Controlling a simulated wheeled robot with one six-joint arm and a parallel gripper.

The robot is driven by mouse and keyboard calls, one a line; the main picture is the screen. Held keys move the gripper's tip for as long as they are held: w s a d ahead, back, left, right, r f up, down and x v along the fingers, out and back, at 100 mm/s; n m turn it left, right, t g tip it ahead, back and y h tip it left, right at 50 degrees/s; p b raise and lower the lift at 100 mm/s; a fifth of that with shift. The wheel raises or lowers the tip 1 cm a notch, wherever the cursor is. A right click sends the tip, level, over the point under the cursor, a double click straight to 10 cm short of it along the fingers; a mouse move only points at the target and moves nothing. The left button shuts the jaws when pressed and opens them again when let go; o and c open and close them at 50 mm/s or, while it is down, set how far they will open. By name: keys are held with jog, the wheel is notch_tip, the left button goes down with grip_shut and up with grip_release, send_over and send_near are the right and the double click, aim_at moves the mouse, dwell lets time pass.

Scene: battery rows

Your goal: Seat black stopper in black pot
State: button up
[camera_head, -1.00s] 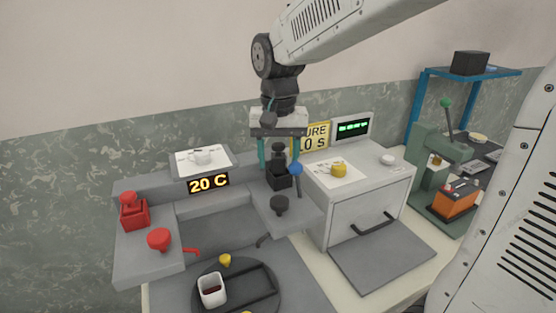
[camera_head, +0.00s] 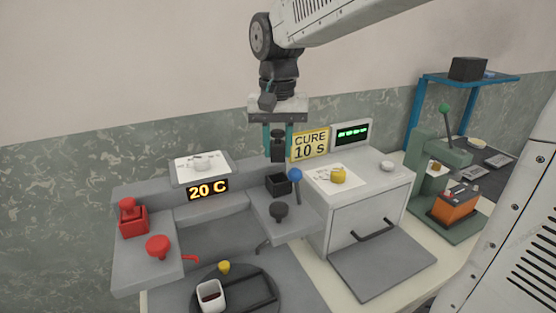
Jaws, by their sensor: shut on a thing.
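My gripper (camera_head: 277,152) points down with its teal fingers shut on the black stopper (camera_head: 278,145). The stopper hangs upright in the air. The black pot (camera_head: 278,186) stands below it on the right grey ledge of the bench unit, with its dark open top showing. A clear gap shows between the stopper and the pot.
A white oven (camera_head: 358,215) stands at right.

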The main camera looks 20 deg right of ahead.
aim_at(279, 158)
notch_tip(279, 158, up, 4)
jog(key=shift+r, duration=0.25)
jog(key=shift+n, duration=0.5)
notch_tip(279, 158, down, 2)
jog(key=n, duration=0.3)
jog(key=shift+s+n, duration=0.15)
jog(key=shift+n, duration=0.15)
jog(key=shift+f, duration=0.15)
jog(key=shift+f, duration=2.75)
jog(key=shift+f, duration=0.95)
jog(key=o, duration=1.1)
